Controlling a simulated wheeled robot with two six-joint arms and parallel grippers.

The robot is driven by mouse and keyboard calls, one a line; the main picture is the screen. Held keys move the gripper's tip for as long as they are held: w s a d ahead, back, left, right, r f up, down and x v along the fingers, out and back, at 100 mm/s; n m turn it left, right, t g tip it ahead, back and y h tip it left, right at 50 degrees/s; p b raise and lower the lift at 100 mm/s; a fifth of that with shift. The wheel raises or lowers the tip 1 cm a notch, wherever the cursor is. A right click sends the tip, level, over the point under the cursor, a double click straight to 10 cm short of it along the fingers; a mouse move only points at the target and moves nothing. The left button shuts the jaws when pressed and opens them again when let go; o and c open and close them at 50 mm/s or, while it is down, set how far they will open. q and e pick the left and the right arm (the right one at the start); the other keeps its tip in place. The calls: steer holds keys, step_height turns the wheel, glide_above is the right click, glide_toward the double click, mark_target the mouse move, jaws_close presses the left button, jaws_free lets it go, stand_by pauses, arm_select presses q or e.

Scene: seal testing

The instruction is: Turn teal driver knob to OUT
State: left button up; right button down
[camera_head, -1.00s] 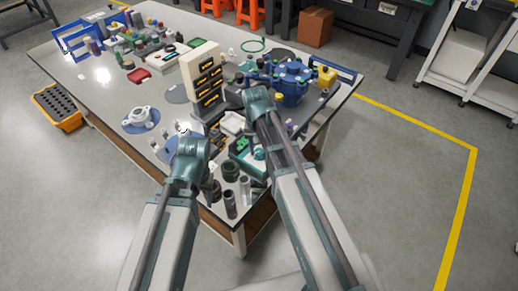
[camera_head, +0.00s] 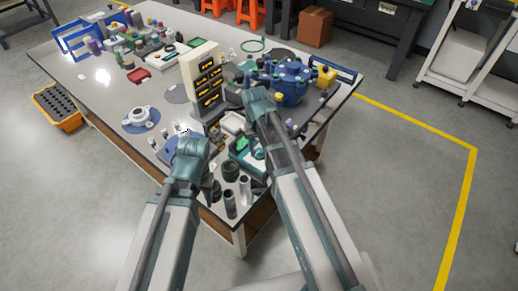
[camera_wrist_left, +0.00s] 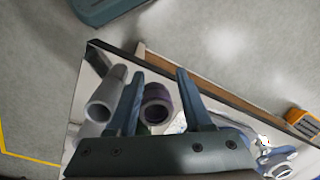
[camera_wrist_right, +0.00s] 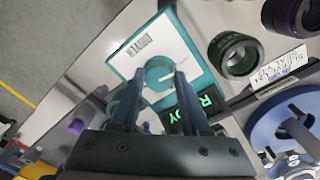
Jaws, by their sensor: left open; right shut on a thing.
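The teal driver (camera_wrist_right: 193,53) lies below my right gripper in the right wrist view. It has a white labelled face with a barcode and a dark panel with green READY lettering (camera_wrist_right: 208,103). Its round teal knob (camera_wrist_right: 160,70) sits between the two fingers of my right gripper (camera_wrist_right: 158,77), which is shut on it. The knob's dial marks are too small to read. In the head view my right arm partly hides the driver. My left gripper (camera_wrist_left: 160,76) is open and empty above the near table edge, with a purple-rimmed dark ring (camera_wrist_left: 157,104) beyond its fingers.
A grey tube (camera_wrist_left: 106,95) stands beside my left fingers. Dark rings (camera_wrist_right: 233,54) and a blue disc (camera_wrist_right: 275,128) lie beside the driver. A cream tower with yellow-lit slots (camera_head: 205,82) and a blue flanged housing (camera_head: 290,82) stand behind my arms.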

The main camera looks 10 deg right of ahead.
mark_target(257, 152)
steer(key=shift+c, duration=1.9)
jaws_free()
steer(key=shift+r, duration=0.15)
step_height(257, 152, up, 14)
steer(key=p, duration=1.4)
steer(key=shift+a+f, duration=0.2)
steer(key=shift+a, duration=0.1)
steer(key=s+a+n, duration=0.2)
steer(key=s+a, duration=0.2)
steer(key=s, duration=0.3)
steer(key=s+a+n, duration=0.2)
steer(key=s+a, duration=0.3)
steer(key=s, duration=0.2)
steer(key=shift+s+n+h, duration=0.3)
steer(key=shift+s+n, duration=0.1)
